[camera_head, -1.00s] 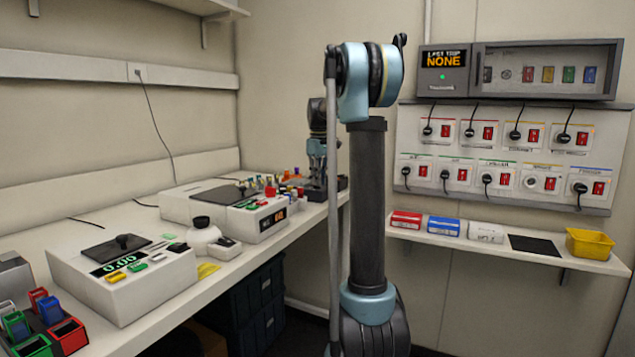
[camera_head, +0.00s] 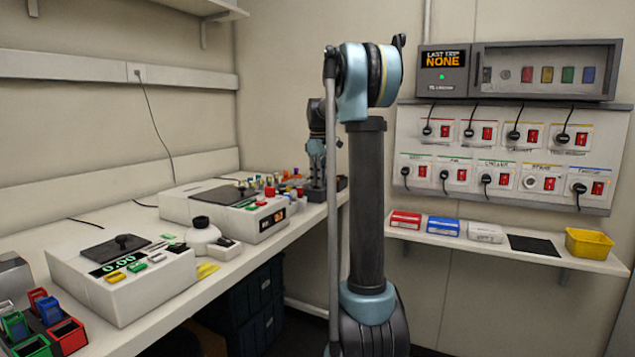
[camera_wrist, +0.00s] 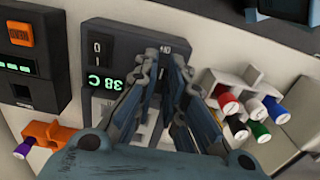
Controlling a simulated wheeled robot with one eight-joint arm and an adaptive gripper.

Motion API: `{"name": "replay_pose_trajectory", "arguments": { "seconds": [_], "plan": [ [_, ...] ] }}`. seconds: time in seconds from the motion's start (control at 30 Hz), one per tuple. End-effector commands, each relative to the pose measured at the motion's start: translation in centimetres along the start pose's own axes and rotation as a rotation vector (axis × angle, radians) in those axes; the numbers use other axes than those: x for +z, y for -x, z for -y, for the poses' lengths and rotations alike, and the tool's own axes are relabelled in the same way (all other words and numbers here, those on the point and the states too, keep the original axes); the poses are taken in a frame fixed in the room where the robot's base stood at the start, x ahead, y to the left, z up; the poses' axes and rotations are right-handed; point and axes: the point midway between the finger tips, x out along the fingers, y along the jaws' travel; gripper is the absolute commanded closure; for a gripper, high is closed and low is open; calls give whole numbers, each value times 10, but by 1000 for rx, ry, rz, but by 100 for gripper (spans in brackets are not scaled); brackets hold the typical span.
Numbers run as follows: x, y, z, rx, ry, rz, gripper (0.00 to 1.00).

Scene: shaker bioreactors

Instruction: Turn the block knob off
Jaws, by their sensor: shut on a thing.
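My gripper (camera_wrist: 165,75) reaches over a dark control panel (camera_wrist: 97,35) in the wrist view. The panel has a green display (camera_wrist: 102,82) reading 38 C, seen upside down, and white 0 and 1 style marks. The fingers are close together and shut at the panel's right part, on what appears to be the block knob. The fingers hide the knob, so its angle cannot be told. In the head view my gripper (camera_head: 316,165) is small and partly hidden at the far end of the bench.
Beside the panel are an orange switch (camera_wrist: 20,34), an orange holder with a purple-capped tube (camera_wrist: 55,135), and a white rack (camera_wrist: 225,85) with several coloured caps close to the fingers' right. In the head view a white instrument (camera_head: 120,280) stands nearer on the bench.

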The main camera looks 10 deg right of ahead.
Motion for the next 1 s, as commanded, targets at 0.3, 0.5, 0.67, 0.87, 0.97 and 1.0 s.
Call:
{"name": "replay_pose_trajectory", "arguments": {
  "seconds": [0.3,0.5,0.67,0.87,0.97,1.0],
  "plan": [
    [0,1,-1,3,-1,0,69],
    [0,2,-1,2,-1,0,69],
    [0,14,-1,1,-1,0,69],
    [0,49,-1,1,-1,0,69],
    [0,68,-1,1,-1,0,69],
    [-1,74,-2,1,-1,0,69]
  ]
}}
